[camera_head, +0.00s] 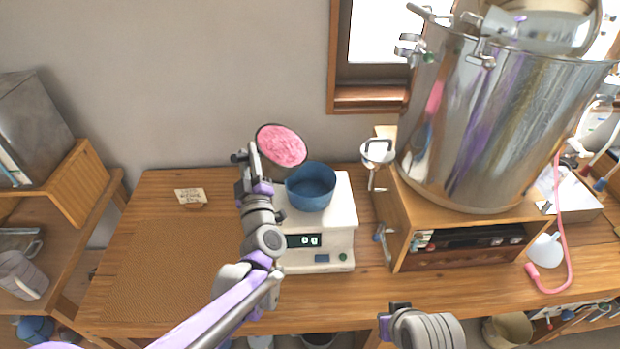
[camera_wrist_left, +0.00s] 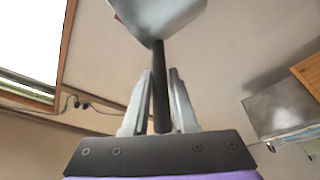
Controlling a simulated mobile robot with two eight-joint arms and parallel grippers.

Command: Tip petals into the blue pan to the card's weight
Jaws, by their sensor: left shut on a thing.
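My left gripper (camera_head: 246,163) is shut on the dark handle (camera_wrist_left: 160,88) of a metal scoop, which rises between the two fingers in the left wrist view. The scoop (camera_wrist_left: 158,18) is full of pink petals (camera_head: 282,146) in the head view. It is held up behind and to the left of the blue pan (camera_head: 311,189). The pan sits on the white scale (camera_head: 330,247), and its inside looks empty from here. The scale display (camera_head: 303,240) seems to show zeros. The card (camera_head: 190,196) stands at the back left; its writing is too small to read. My right gripper (camera_head: 396,312) shows only partly at the bottom.
A large steel still (camera_head: 490,125) stands on a wooden cabinet (camera_head: 410,245) right of the scale. A woven mat (camera_head: 165,270) lies bare on the left of the table. A pink hose (camera_head: 565,230) and white funnel (camera_head: 545,250) are at the right.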

